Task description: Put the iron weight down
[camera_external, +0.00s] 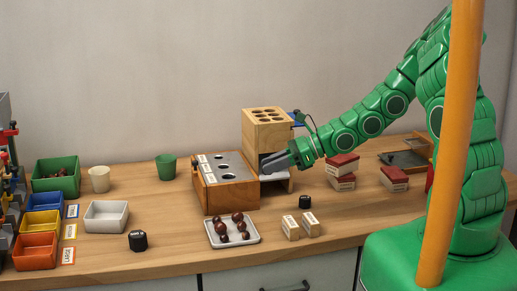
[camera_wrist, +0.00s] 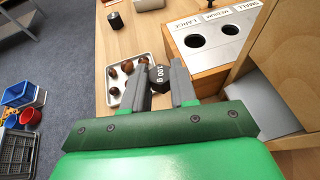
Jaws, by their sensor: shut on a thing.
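My gripper (camera_external: 264,163) is in front of the tall wooden block with holes, above the table, with its fingers pointing left. In the wrist view my gripper (camera_wrist: 160,80) is shut on a black iron weight (camera_wrist: 160,78) marked 100 g, held between the fingertips. In the external view the held weight is hard to tell from the dark fingers. Another black weight (camera_external: 137,240) stands at the front left of the table, and a smaller one (camera_external: 305,201) stands right of the chestnut tray.
A wooden sorting box (camera_external: 228,195) with holes stands left of my gripper. A white tray (camera_external: 250,243) with several chestnuts lies in front of it. Cream packets (camera_external: 311,227) and red-topped stacks (camera_external: 342,182) lie to the right. The table left of the tray (camera_external: 175,225) has free room.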

